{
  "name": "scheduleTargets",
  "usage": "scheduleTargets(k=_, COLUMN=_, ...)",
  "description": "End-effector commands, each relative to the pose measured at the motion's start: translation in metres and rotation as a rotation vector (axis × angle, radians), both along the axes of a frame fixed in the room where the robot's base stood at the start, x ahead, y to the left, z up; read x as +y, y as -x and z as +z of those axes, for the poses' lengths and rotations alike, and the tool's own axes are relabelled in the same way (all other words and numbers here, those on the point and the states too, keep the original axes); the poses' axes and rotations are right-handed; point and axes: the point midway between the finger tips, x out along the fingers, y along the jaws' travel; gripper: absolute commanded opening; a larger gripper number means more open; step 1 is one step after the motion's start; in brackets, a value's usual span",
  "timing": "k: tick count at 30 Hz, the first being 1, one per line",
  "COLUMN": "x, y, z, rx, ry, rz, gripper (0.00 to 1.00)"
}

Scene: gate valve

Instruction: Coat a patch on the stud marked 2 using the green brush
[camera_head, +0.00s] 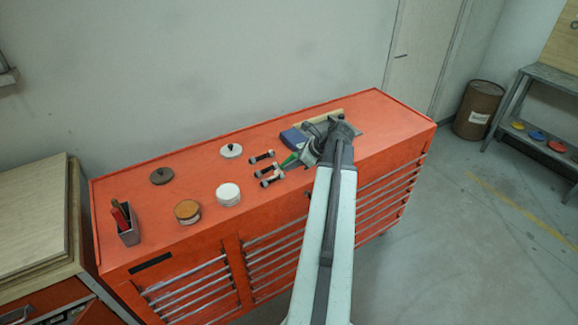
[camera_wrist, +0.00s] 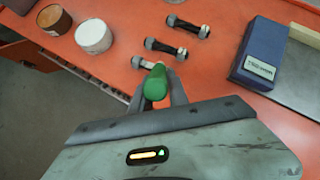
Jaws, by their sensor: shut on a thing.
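My gripper (camera_head: 303,158) is shut on the green brush (camera_head: 290,160) above the red cabinet top. In the wrist view the brush's green handle (camera_wrist: 155,83) stands between the fingers, hiding most of what lies beyond it. Three dark studs with pale metal ends lie side by side: a far one (camera_wrist: 186,25), a middle one (camera_wrist: 165,48), and a near one (camera_head: 271,181), partly covered by the brush and fingers in the wrist view. The brush points toward the studs; I cannot tell whether its bristles touch one. Number marks on the studs are not readable.
A white tin (camera_head: 228,194) and a brown-topped tin (camera_head: 187,211) stand left of the studs. A white lid (camera_head: 231,151) and a dark lid (camera_head: 162,175) lie behind. A holder (camera_head: 128,234) contains a red-handled brush. A blue box (camera_wrist: 258,52) lies right of the studs.

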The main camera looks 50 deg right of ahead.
Motion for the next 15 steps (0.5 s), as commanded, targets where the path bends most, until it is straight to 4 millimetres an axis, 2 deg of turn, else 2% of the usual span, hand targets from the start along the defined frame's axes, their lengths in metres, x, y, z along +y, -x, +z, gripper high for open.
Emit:
scheduleTargets(k=8, x=-0.019, y=0.002, z=0.000, rx=-0.001, ry=0.001, rz=-0.003, gripper=0.00)
scheduleTargets(k=9, x=-0.022, y=0.009, z=0.000, rx=-0.001, ry=0.001, rz=-0.016, gripper=0.00)
scheduleTargets(k=15, x=-0.007, y=0.006, z=-0.001, rx=0.005, ry=0.001, rz=-0.010, gripper=0.00)
